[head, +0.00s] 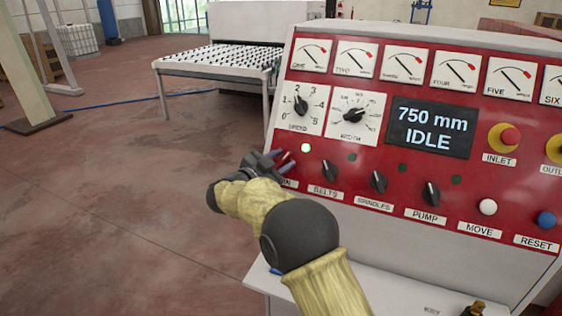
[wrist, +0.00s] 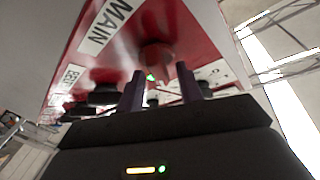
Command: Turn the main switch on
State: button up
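The main switch is a red knob (wrist: 157,54) at the left end of the lower row on the red panel, by the MAIN label (wrist: 108,24). In the head view a sliver of the red knob (head: 287,157) shows beside my gripper (head: 279,161), which covers most of the label. In the wrist view my gripper (wrist: 160,75) has its two dark fingers spread, with the knob between or just beyond their tips. I cannot tell whether they touch it. The lamp (head: 306,148) above the switch is lit. The display (head: 431,127) reads "750 mm IDLE".
The BELTS knob (head: 330,171), SPINDLES knob (head: 378,181) and PUMP knob (head: 431,193) sit to the right, with dark lamps above them. The red INLET button (head: 510,136) is farther right. A roller table (head: 215,68) stands behind. The floor left of the panel is open.

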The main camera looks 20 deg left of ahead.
jog(key=b+v, duration=0.5)
jog(key=v, duration=1.2)
jog(key=shift+s, duration=0.15)
jog(key=shift+a, duration=0.1)
